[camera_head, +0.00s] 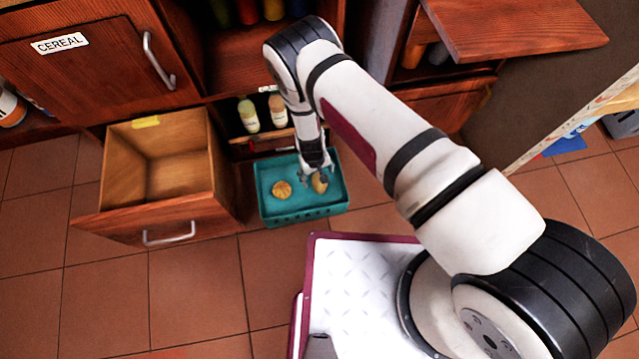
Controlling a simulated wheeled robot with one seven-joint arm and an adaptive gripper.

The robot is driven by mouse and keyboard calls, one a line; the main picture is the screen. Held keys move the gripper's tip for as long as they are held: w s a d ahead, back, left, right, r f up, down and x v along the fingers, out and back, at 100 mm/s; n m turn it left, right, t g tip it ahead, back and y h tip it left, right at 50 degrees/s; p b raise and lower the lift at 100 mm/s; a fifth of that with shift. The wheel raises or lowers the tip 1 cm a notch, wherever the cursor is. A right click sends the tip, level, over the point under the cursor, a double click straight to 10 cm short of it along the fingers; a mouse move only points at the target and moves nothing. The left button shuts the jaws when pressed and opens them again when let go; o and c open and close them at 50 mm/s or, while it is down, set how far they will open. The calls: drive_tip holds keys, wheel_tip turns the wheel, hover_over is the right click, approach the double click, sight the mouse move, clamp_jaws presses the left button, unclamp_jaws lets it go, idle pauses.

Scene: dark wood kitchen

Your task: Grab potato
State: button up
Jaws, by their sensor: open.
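A teal basket (302,212) stands on the tiled floor in front of the cabinet. Two brownish-yellow, potato-like items lie in it: one potato (282,189) on the left lies clear of my gripper, and another potato (320,184) is on the right. My gripper (315,178) points down into the basket. It is open, with its fingers at the right potato and partly covering it. I cannot tell whether the fingers touch it.
An open, empty wooden drawer (160,158) sticks out left of the basket. Two bottles (249,115) stand on a low shelf behind the basket. A cabinet door labelled cereal (85,65) is at upper left. The floor at lower left is clear.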

sight(319, 182)
drive_tip(key=shift+d+f+b, duration=0.2)
drive_tip(key=shift+f+b, duration=0.65)
drive_tip(key=shift+f, duration=0.9)
drive_tip(key=shift+d+f+b, duration=0.15)
drive_tip(key=shift+f+b, duration=0.65)
drive_tip(key=shift+f, duration=0.95)
drive_tip(key=shift+r, duration=0.1)
drive_tip(key=c, duration=1.3)
drive_tip(key=shift+c, duration=0.2)
